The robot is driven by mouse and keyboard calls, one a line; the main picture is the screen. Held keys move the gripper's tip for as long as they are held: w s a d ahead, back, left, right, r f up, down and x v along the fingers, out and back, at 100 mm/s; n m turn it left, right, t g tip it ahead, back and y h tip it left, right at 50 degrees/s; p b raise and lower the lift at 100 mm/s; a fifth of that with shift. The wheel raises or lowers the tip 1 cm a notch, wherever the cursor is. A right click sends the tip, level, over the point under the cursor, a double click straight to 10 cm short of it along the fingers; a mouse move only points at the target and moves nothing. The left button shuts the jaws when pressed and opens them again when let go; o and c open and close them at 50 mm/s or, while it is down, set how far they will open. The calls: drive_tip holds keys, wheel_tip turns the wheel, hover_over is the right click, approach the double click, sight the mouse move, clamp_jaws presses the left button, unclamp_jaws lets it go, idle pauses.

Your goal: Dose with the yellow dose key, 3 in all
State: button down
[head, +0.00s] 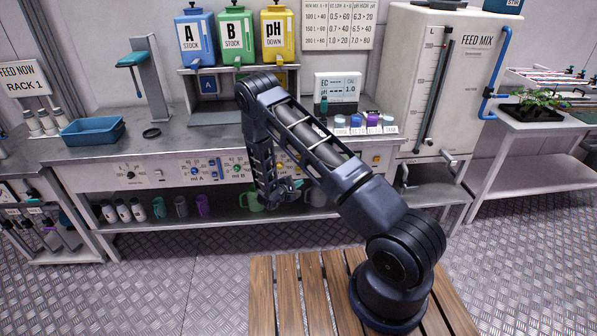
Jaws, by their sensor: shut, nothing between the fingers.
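The yellow pH DOWN tank (278,40) stands on the back shelf, right of the green B STOCK tank (236,38) and the blue A STOCK tank (195,40). Blue and green controls marked ml A (196,172) and ml B (239,170) sit on the bench's front panel. The yellow dose key cannot be made out clearly; my arm covers the panel right of ml B. My gripper (290,188) is shut and empty, hanging low before the bench front, near the lower shelf. Its fingertips are small and partly blend with the arm.
A blue tray (92,130) is at left. A green mug (250,202) and bottles stand on the lower shelf. The FEED MIX tank (470,60) stands right.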

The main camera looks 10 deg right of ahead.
drive_tip(key=shift+w, duration=3.35)
drive_tip(key=shift+w, duration=0.2)
drive_tip(key=shift+w, duration=0.15)
drive_tip(key=shift+w, duration=0.5)
drive_tip(key=shift+s, duration=0.2)
idle(0.4)
drive_tip(key=shift+s, duration=0.7)
drive_tip(key=shift+s, duration=2.5)
